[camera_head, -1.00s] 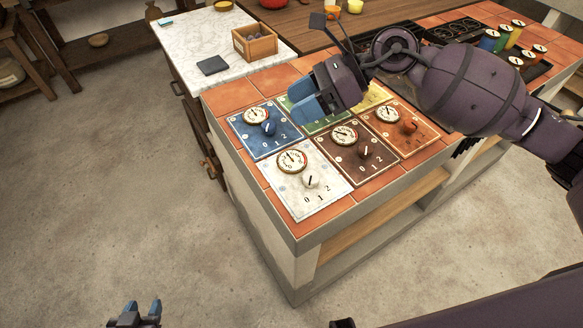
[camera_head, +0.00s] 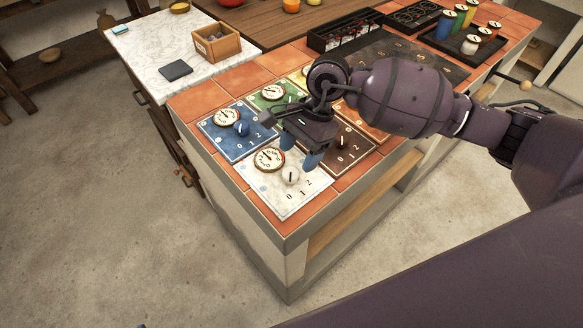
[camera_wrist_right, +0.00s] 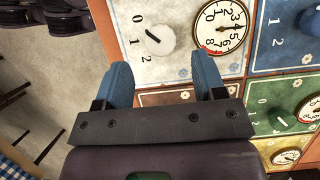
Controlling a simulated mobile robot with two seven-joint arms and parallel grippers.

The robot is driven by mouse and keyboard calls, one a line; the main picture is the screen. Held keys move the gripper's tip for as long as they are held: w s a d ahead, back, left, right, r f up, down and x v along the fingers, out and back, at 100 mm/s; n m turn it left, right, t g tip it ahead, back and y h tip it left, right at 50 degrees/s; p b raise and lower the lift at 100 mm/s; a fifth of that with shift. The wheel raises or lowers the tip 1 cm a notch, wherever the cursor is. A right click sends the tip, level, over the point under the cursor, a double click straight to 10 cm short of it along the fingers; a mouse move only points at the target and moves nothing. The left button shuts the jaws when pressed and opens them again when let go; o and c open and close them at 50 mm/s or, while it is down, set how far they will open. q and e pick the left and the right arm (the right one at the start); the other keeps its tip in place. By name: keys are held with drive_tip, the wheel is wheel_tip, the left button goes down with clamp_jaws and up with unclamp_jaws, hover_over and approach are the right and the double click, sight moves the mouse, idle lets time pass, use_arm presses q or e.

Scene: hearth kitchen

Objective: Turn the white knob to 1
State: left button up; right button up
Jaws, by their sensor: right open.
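The white knob (camera_head: 290,176) sits on the white panel (camera_head: 292,209) with a dial and the marks 0, 1, 2. In the right wrist view the knob (camera_wrist_right: 161,42) has a dark line slanting toward the 0 side. My right gripper (camera_head: 297,152) is above the panel's far edge, just behind the knob, with its blue fingers apart and nothing between them. In the right wrist view the gripper (camera_wrist_right: 163,77) points at the knob, which lies beyond the fingertips. My left gripper is out of view apart from perhaps a tiny tip at the bottom edge.
The blue panel (camera_head: 247,150) with its knob (camera_head: 241,128) is behind and left of the white one. The brown panel (camera_head: 352,149) is to the right, partly covered by my right gripper. Green, yellow and orange panels adjoin. A wooden box (camera_head: 217,47) stands farther back.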

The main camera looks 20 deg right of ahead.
sight(291, 172)
drive_tip(key=x, duration=0.4)
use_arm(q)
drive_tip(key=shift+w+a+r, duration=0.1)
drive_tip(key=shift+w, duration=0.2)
use_arm(e)
drive_tip(key=shift+s+a+f, duration=0.1)
drive_tip(key=shift+a+f, duration=0.15)
drive_tip(key=shift+f, duration=0.3)
